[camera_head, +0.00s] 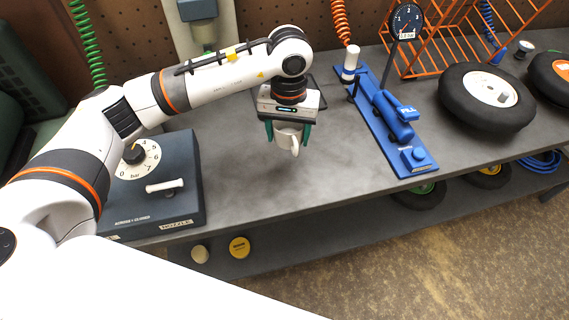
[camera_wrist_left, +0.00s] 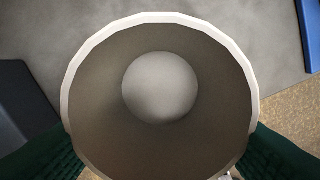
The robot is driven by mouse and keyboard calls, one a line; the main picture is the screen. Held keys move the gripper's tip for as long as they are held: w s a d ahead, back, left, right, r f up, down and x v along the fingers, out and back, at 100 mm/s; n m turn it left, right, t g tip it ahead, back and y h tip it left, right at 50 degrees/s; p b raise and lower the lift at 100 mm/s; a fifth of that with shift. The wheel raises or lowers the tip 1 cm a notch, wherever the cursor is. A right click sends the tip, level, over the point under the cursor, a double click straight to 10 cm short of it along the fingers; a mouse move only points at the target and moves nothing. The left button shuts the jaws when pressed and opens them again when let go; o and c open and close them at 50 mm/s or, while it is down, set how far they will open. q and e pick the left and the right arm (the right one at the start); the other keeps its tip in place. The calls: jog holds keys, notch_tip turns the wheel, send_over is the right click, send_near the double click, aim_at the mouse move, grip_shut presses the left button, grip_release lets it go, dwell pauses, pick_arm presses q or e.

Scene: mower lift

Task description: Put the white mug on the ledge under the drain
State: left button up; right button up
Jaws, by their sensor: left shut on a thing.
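The white mug (camera_head: 290,137) is in my left gripper (camera_head: 288,133), above the grey bench in the head view. The gripper points down, with a green finger on either side of the mug. The mug looks upright, with its handle toward the front. In the left wrist view I look straight into the mug (camera_wrist_left: 160,88), which looks empty, and the green fingers (camera_wrist_left: 160,150) show at the lower corners. I cannot tell whether the mug touches the bench. I cannot make out a drain or its ledge for certain. My right gripper is not in view.
The grey bench (camera_head: 245,185) is clear around the mug. A dark box with a dial (camera_head: 160,200) stands to the left. A blue pump (camera_head: 385,115) lies to the right, with a wheel (camera_head: 470,112) beyond it. A lower shelf (camera_head: 300,232) holds small round items.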

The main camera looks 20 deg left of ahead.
pick_arm(q)
jog(key=shift+w+d+f, duration=0.15)
jog(key=shift+w+f, duration=0.35)
jog(key=shift+f, duration=0.05)
jog(key=p, duration=0.1)
send_over(291, 168)
notch_tip(291, 168, down, 5)
jog(key=shift+r, duration=0.1)
notch_tip(291, 168, down, 4)
jog(key=shift+f+p, duration=0.25)
jog(key=shift+p, duration=0.15)
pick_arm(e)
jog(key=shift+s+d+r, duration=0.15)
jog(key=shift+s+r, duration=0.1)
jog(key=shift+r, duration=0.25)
pick_arm(q)
jog(key=shift+f, duration=0.1)
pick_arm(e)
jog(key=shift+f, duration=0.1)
pick_arm(q)
jog(key=shift+f, duration=0.15)
jog(key=o, duration=0.9)
jog(key=shift+o, duration=0.4)
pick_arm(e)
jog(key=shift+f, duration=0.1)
